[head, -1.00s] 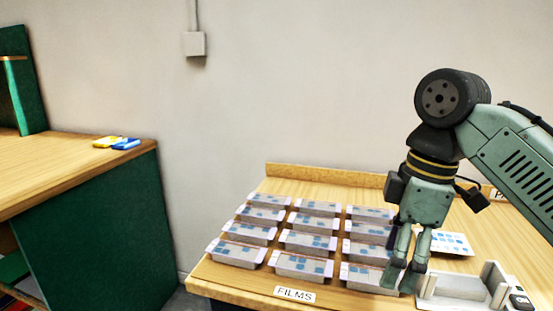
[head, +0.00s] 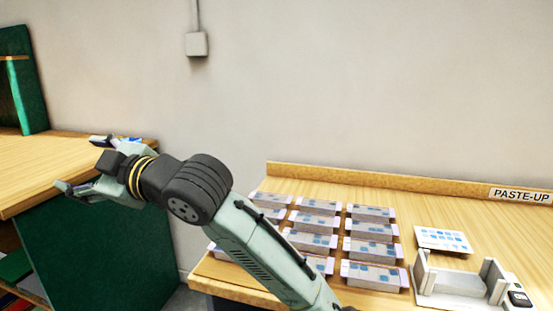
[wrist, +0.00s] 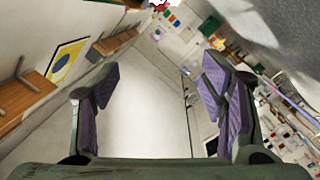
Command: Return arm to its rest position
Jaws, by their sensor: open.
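My gripper (head: 82,167) is at the left in the head view, in front of the green-sided desk, with its fingers pointing left. It is open and empty. In the wrist view its two purple-padded fingers (wrist: 160,105) stand wide apart with only the room's far floor and walls between them. My arm reaches across the lower middle of the head view, in front of the films table (head: 230,278), and hides part of the left column of film trays (head: 372,250).
A white card with blue squares (head: 443,239) and a white holder (head: 455,283) are at the right of the films table. The wooden desk (head: 35,172) is close to my gripper. The wall behind is bare except for a small box (head: 196,44).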

